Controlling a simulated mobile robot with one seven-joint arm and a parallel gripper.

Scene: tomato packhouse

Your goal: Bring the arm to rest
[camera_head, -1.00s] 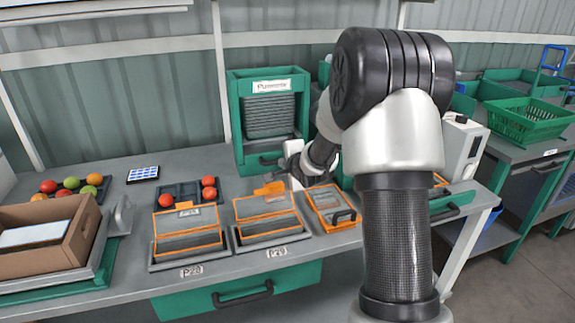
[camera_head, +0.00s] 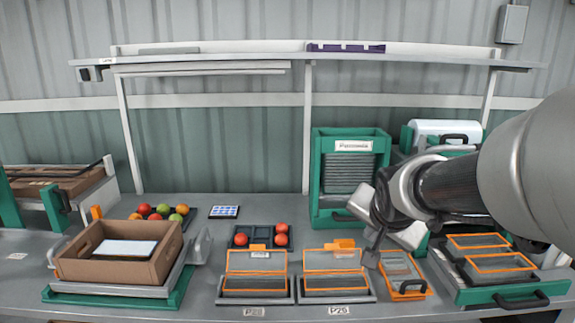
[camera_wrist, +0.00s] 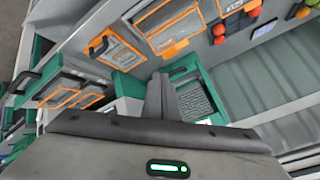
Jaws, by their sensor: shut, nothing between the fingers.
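My gripper (camera_head: 371,258) hangs over the workbench at the right of the middle in the head view, with my arm reaching in from the right edge. Its fingers look slim and dark, and they point down beside the orange-framed lidded boxes. In the wrist view my gripper (camera_wrist: 161,97) shows its fingers together, with nothing between them. The green louvred cabinet (camera_head: 349,217) stands close behind my gripper, and it also shows past the fingers in the wrist view (camera_wrist: 213,88). I cannot tell whether the fingertips touch anything.
Two clear-lidded boxes, P28 (camera_head: 256,290) and P29 (camera_head: 337,288), stand left of my gripper. A small orange-framed tray (camera_head: 401,265) lies beside it. A green drawer unit (camera_head: 480,295) is at right. A cardboard box (camera_head: 117,268) sits at left. A shelf (camera_head: 250,60) spans above.

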